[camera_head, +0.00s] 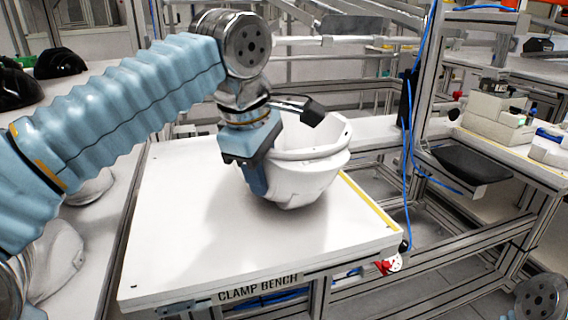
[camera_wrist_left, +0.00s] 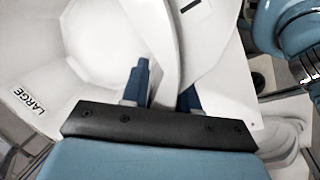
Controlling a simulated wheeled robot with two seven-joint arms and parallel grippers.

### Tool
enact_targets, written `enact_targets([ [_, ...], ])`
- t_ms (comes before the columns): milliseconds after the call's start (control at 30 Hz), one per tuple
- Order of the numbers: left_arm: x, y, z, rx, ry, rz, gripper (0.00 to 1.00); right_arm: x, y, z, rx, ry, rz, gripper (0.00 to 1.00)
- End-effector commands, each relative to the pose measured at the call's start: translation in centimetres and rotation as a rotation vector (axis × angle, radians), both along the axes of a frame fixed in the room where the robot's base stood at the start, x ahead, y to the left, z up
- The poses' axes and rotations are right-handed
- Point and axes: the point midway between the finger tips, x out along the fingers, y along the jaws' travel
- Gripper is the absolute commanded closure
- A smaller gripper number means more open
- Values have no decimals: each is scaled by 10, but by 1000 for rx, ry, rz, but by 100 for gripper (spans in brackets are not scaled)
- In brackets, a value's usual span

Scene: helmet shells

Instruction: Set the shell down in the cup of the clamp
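The white helmet shell (camera_head: 302,178) is open side up over the right part of the clamp bench's white top (camera_head: 180,225). My left gripper (camera_head: 257,180) reaches down at its near left rim. In the left wrist view the gripper's blue fingers (camera_wrist_left: 165,92) stand on either side of the shell's wall and look shut on it. The shell's inside (camera_wrist_left: 95,50) shows there, with the label LARGE. I cannot make out the clamp or its cup apart from the shell; the shell and gripper hide what is beneath. My right gripper is not in view.
White shells (camera_head: 55,260) stand on the table at the left, with black helmets (camera_head: 60,62) farther back. A black tray (camera_head: 470,165) and boxes (camera_head: 495,120) are at the right. A blue hose (camera_head: 408,150) hangs beside the bench. The bench top's left part is clear.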

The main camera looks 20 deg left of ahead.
Motion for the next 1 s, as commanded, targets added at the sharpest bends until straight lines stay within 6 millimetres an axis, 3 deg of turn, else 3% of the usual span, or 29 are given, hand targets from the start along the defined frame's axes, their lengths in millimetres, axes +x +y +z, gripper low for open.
enact_targets([
  [33, 0, 0, 0, 0, 0, 0, 79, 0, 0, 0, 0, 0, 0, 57],
  [167, 0, 0, 0, 0, 0, 0, 99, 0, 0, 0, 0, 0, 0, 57],
  [667, 0, 0, 10, -1, -3, 0, 100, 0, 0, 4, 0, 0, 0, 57],
  [1000, 1, -1, 82, -2, -4, 0, 100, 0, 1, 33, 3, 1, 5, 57],
])
